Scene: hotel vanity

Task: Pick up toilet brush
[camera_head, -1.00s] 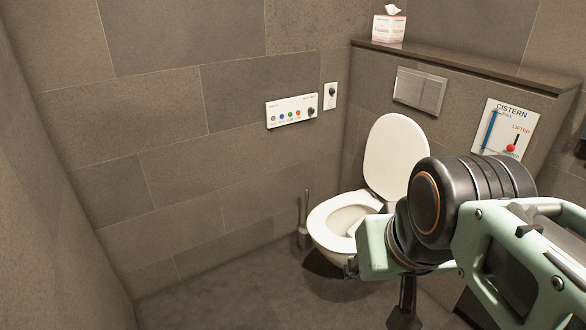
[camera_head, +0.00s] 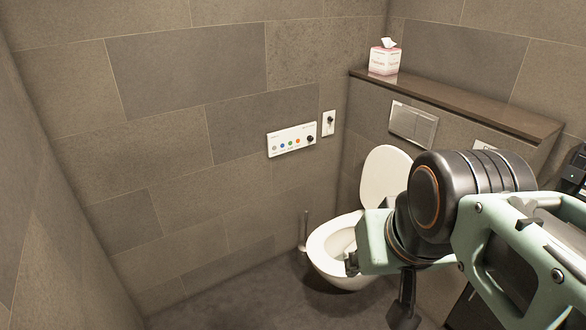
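The toilet brush (camera_head: 304,230) stands upright on the floor, left of the white toilet (camera_head: 322,258) and close to the tiled wall. It shows as a thin dark handle above a slim pale holder and is small in the picture. My arm reaches in from the right, in front of the toilet. My gripper (camera_head: 404,303) seems to be the dark part hanging below the arm's wrist, right of the brush and well apart from it. Its fingers cannot be made out clearly, and nothing is visibly held.
The toilet's raised lid (camera_head: 383,172) is partly behind my arm. A ledge (camera_head: 470,100) carries a tissue box (camera_head: 384,60). A control panel (camera_head: 291,139) is on the wall above the brush. The floor (camera_head: 250,298) left of the toilet is clear.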

